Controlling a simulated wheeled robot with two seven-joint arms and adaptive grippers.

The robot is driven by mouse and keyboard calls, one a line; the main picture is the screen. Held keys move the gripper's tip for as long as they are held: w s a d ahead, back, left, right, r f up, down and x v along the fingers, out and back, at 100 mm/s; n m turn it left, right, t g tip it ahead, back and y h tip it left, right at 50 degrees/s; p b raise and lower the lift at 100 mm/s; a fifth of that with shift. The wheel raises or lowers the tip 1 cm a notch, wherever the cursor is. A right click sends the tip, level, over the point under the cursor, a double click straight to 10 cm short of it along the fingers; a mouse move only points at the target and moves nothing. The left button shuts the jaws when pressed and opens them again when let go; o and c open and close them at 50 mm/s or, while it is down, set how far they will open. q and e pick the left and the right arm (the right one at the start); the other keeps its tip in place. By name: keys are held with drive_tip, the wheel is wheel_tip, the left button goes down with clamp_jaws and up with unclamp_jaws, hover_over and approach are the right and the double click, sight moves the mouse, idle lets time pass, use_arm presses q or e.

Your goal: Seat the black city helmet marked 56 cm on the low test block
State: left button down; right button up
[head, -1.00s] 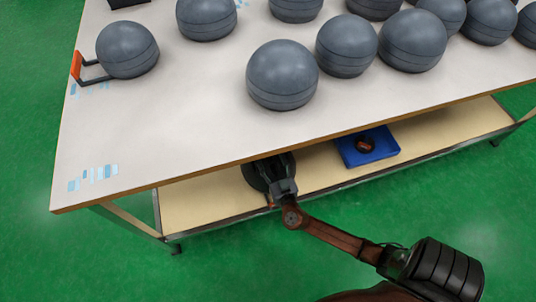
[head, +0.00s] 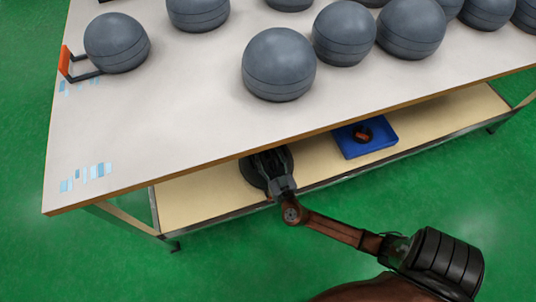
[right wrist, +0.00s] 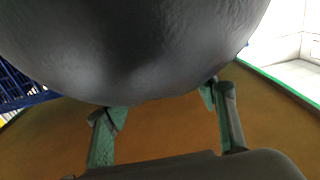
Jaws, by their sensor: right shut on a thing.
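A black, rounded helmet (head: 252,174) is on or just above the lower shelf, partly hidden by the tabletop edge and by my gripper. Its dark dome (right wrist: 140,45) fills the top of the right wrist view. I see no size mark on it. My right gripper (head: 268,166) reaches in under the tabletop and is shut on the helmet; its two green-grey fingers (right wrist: 162,108) show at the dome's lower edge. I cannot make out which of the grey round forms, if any, is the low test block. My left gripper is out of view.
Several grey round forms (head: 279,65) stand on the white tabletop (head: 180,130). An orange-ended bracket (head: 66,62) is beside the leftmost. A blue tray (head: 378,145) with a small dark reddish thing sits on the shelf (head: 205,193).

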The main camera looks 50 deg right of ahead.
drive_tip(key=shift+f, duration=0.45)
idle(0.5)
drive_tip(key=o, duration=1.9)
drive_tip(key=shift+o, duration=0.2)
drive_tip(key=shift+f, duration=0.1)
drive_tip(key=c, duration=0.4)
drive_tip(key=shift+o, duration=0.2)
drive_tip(key=shift+r, duration=0.2)
drive_tip(key=shift+r, duration=0.5)
drive_tip(key=shift+r+p, duration=0.45)
